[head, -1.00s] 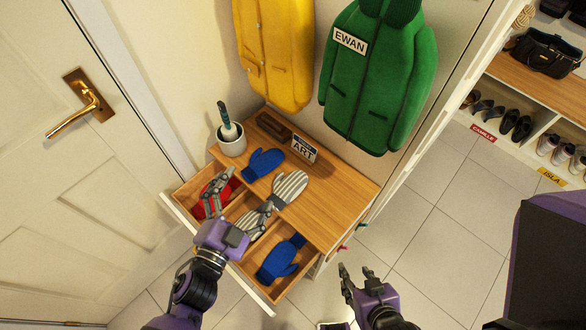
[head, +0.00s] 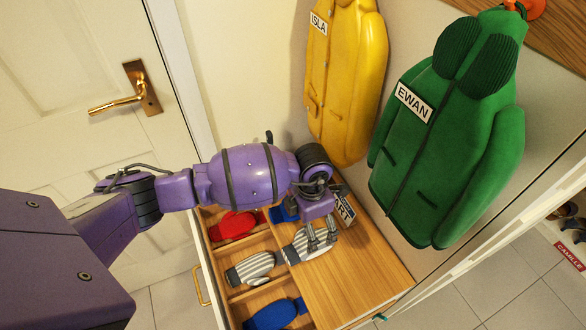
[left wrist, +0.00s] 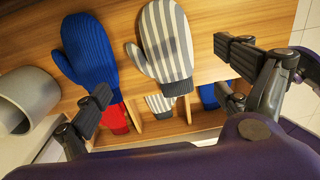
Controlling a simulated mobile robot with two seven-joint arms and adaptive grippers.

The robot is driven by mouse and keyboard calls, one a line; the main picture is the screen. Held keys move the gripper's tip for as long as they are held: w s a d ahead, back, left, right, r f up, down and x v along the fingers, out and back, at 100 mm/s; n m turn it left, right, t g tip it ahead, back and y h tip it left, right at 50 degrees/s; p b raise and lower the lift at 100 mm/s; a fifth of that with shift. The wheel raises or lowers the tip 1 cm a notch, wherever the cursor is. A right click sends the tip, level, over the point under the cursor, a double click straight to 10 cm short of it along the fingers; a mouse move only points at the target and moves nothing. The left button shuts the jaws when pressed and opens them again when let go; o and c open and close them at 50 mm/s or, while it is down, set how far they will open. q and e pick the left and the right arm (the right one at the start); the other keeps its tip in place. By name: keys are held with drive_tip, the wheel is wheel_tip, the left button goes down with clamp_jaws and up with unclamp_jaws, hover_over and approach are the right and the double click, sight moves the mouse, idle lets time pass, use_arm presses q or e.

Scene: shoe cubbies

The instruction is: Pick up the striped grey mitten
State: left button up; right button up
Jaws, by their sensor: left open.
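A grey-and-white striped mitten (head: 300,250) lies flat on the wooden cabinet top, near the open drawer. It also shows in the left wrist view (left wrist: 166,40), cuff toward the drawer. A second striped mitten (head: 250,269) lies in a drawer compartment, and part of it shows in the left wrist view (left wrist: 160,103). My left gripper (head: 321,241) is open and empty above the cabinet-top mitten, its fingers partly covering that mitten in the head view. In the left wrist view the open fingers (left wrist: 163,72) spread to either side of the mitten's cuff. My right gripper is out of view.
A blue mitten (left wrist: 88,48) lies beside the striped one on the top. The drawer holds a red mitten (head: 236,225) and another blue mitten (head: 275,314). A grey pot (left wrist: 26,98) stands nearby. Yellow (head: 345,85) and green (head: 450,140) coats hang behind.

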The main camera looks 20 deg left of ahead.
use_arm(q)
drive_tip(key=f, duration=0.6)
drive_tip(key=shift+d+f, duration=0.2)
drive_tip(key=shift+d, duration=0.05)
drive_tip(key=c, duration=1)
